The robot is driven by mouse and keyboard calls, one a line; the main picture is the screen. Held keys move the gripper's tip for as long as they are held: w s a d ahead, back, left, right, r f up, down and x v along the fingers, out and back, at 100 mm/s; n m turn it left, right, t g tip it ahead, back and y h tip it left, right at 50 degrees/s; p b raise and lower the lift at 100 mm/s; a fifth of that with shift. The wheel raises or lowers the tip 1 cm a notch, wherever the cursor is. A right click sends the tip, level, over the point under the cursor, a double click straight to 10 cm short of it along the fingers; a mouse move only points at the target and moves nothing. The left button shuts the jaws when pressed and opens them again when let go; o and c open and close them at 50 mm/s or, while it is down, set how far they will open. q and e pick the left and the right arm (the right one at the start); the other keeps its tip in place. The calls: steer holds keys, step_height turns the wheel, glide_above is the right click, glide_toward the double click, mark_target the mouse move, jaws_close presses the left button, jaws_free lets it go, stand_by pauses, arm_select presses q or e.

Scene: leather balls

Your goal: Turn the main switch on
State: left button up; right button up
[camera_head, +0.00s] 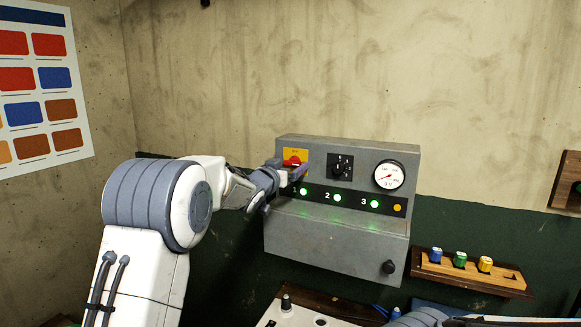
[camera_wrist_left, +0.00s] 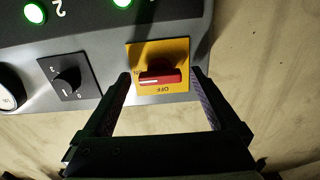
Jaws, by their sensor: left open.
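The main switch is a red rotary handle (camera_wrist_left: 160,77) on a yellow plate (camera_wrist_left: 172,52), at the upper left of a grey control box (camera_head: 335,235). In the head view, the red handle (camera_head: 291,160) is partly hidden by my left gripper (camera_head: 285,180). The wrist view shows the handle lying across the plate, roughly in line with the ON mark; the OFF mark is on another side. My left gripper (camera_wrist_left: 160,80) is open, with one fingertip on each side of the handle. My right gripper cannot be made out.
The box also has a black selector knob (camera_head: 340,167), a round gauge (camera_head: 389,175) and a row of lit green lamps (camera_head: 326,197). A wooden rack (camera_head: 470,276) with coloured cylinders is at the lower right. Open wall lies above the box.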

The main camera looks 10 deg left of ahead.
arm_select(q)
steer(key=b+v, duration=0.4)
steer(key=v, duration=0.6)
steer(key=s+d+f+g+y, duration=0.1)
steer(key=s+d+f+g, duration=0.3)
steer(key=s+d+f, duration=0.3)
steer(key=s+d+f+g+y, duration=0.1)
steer(key=s+d+f+g, duration=0.3)
steer(key=s+f, duration=0.55)
steer(key=s+f+m+g, duration=0.1)
steer(key=s+f+g, duration=0.2)
steer(key=s, duration=0.6)
steer(key=s+f+m+g+y, duration=0.1)
steer(key=s+f+g, duration=0.2)
steer(key=s, duration=0.7)
steer(key=s+f+m+g, duration=0.2)
steer(key=s+f+g, duration=0.1)
steer(key=s, duration=0.6)
steer(key=shift+s+d+f+y, duration=0.2)
steer(key=shift+d+f+y, duration=0.1)
